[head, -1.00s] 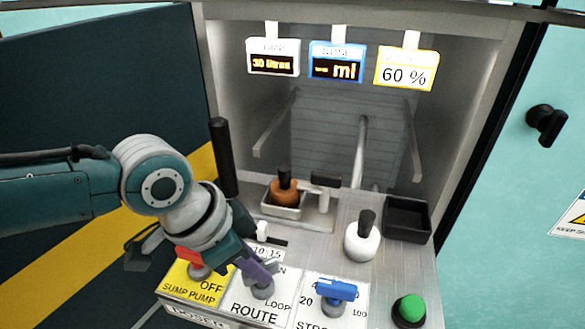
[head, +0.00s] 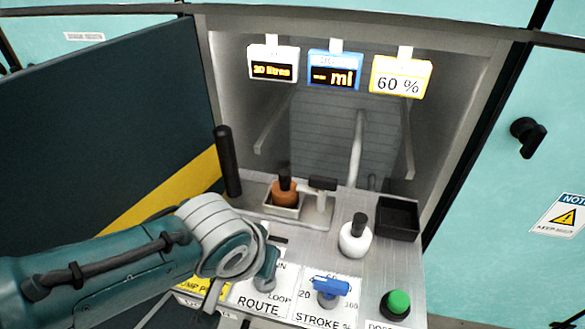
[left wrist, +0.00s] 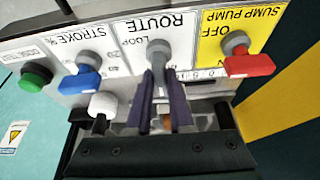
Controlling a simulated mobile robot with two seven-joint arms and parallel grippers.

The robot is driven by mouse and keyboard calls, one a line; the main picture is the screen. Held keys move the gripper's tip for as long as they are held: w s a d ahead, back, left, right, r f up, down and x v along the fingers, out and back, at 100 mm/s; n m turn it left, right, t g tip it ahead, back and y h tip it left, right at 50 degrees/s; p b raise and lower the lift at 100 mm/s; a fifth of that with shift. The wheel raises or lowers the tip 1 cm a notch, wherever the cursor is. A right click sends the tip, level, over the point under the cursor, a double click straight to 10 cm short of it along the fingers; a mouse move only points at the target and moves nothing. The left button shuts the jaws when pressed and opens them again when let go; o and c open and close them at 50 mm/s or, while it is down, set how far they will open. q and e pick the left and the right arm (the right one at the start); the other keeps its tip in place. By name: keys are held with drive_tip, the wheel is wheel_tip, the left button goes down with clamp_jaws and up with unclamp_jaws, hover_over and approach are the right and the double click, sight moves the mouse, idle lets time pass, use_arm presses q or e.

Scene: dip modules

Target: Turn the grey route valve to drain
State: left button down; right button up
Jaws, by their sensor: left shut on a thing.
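The grey route valve (left wrist: 158,50) is on the white ROUTE plate, with its lever between the purple fingers of my left gripper (left wrist: 163,92) in the left wrist view. The fingers are shut on the lever, which points away from the word ROUTE. In the head view the valve (head: 267,264) shows only in part beside my left wrist, which hides the fingers. LOOP is readable on the plate; a label ending in N is partly covered. My right gripper is not in view.
The red sump pump handle (left wrist: 249,65) and blue stroke handle (head: 330,287) flank the valve closely. A green button (head: 397,303) is further right. A white bottle (head: 354,238), a brown bottle (head: 285,192) and a black tray (head: 398,218) stand behind.

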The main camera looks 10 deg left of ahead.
use_arm(q)
drive_tip(key=shift+n, duration=0.3)
drive_tip(key=c, duration=0.8)
unclamp_jaws()
drive_tip(key=p+v, duration=0.7)
drive_tip(key=v, duration=0.3)
drive_tip(key=shift+d, duration=0.15)
